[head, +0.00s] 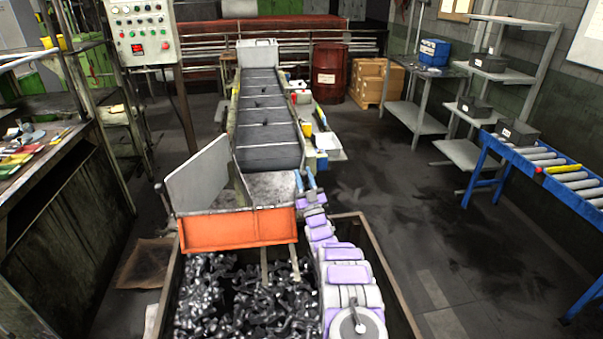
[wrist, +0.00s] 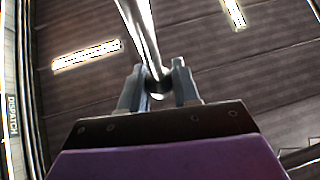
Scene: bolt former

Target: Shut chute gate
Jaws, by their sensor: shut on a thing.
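The chute (head: 268,188) is at the lower end of a sloping conveyor, with an orange front panel (head: 240,229). A grey plate (head: 199,174) stands tilted up at the chute's left side; I cannot tell for sure which panel is the gate. My arm reaches up from the bottom right. My gripper (head: 306,181) is at the chute's right front corner. In the wrist view my gripper (wrist: 157,85) is shut on a shiny metal rod (wrist: 143,35), whose rounded end shows between the fingers. In the head view the grip itself is too small to make out.
A bin (head: 391,281) full of dark metal bolts (head: 235,295) sits below the chute. A control panel (head: 144,32) stands at the upper left and a workbench (head: 60,190) at the left. A blue roller table (head: 545,165) is at the right. The floor between is mostly clear.

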